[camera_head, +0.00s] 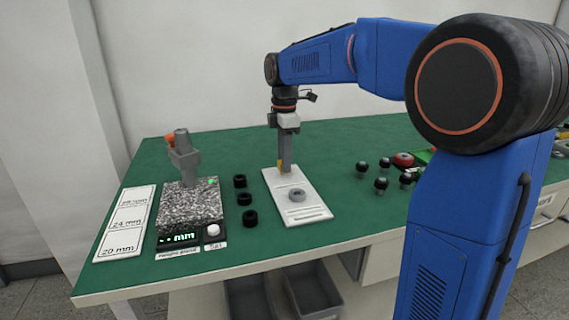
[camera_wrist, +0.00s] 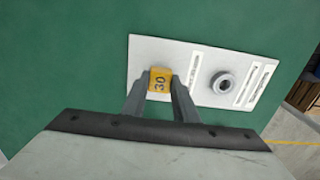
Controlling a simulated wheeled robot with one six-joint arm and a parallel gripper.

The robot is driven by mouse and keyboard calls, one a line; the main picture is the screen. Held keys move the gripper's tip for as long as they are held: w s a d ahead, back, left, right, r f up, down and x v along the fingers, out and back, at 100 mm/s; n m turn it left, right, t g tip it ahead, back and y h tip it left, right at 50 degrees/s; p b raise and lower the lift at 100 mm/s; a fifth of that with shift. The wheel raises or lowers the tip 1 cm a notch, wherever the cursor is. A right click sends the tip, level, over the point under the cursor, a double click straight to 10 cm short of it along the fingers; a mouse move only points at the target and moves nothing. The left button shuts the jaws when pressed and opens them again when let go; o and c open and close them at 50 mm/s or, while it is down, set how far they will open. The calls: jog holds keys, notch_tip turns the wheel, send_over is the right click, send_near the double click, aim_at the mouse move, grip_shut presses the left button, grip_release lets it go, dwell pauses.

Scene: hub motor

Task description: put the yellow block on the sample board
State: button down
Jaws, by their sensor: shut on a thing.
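The yellow block (camera_wrist: 160,79), marked "30", is between the fingertips of my gripper (camera_wrist: 159,86) in the wrist view. My gripper is shut on it. In the head view only a sliver of the yellow block (camera_head: 280,166) shows beside the gripper fingers (camera_head: 285,165). The block is over the upper end of the white sample board (camera_head: 310,211); I cannot tell whether it touches the board. The sample board also shows in the wrist view (camera_wrist: 205,52). A grey ring (camera_head: 297,195) sits on the board near its middle, apart from the block.
A height gauge (camera_head: 188,207) with a speckled base stands at the left, beside a white size card (camera_head: 126,222). Several black rings (camera_head: 243,199) lie between gauge and board. Several dark knobs (camera_head: 381,183) stand to the right. Green table is clear behind the board.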

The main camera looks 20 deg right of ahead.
jog(key=shift+f, duration=0.75)
jog(key=c, duration=1.4)
grip_release()
jog(key=shift+f, duration=0.1)
notch_tip(320, 180, up, 12)
jog(key=shift+s, duration=0.15)
